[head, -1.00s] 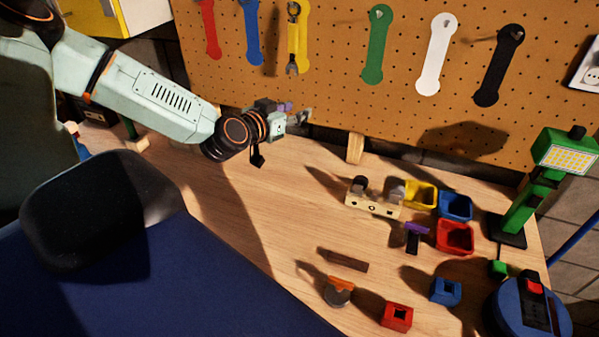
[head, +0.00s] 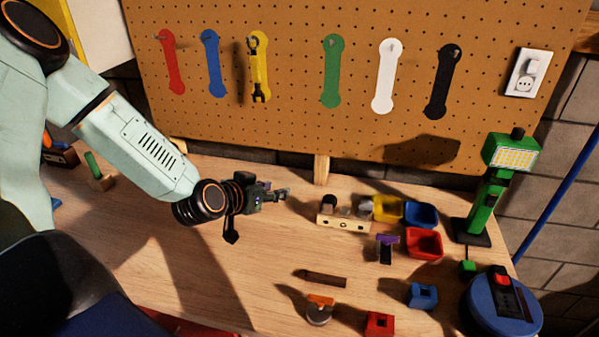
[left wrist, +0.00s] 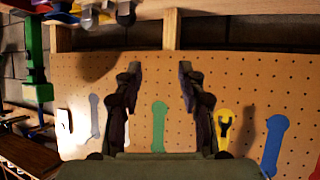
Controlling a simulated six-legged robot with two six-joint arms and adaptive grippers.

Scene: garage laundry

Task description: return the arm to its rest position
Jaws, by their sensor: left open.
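My left arm (head: 135,150) comes in from the left in the head view, over the workbench. Its left gripper (head: 283,193) points right, above the bench and in front of the pegboard. In the left wrist view the two dark fingers of this gripper (left wrist: 160,75) stand apart with nothing between them. The pegboard (left wrist: 150,85) shows behind them, turned upside down. My right gripper is in neither view.
The pegboard (head: 295,120) carries coloured tool outlines; a wrench (head: 258,80) hangs on the yellow one. Right of my gripper are a wooden block (head: 342,222), yellow, blue and red bins (head: 424,244), and a green lamp (head: 490,190). The bench middle (head: 270,255) is largely clear.

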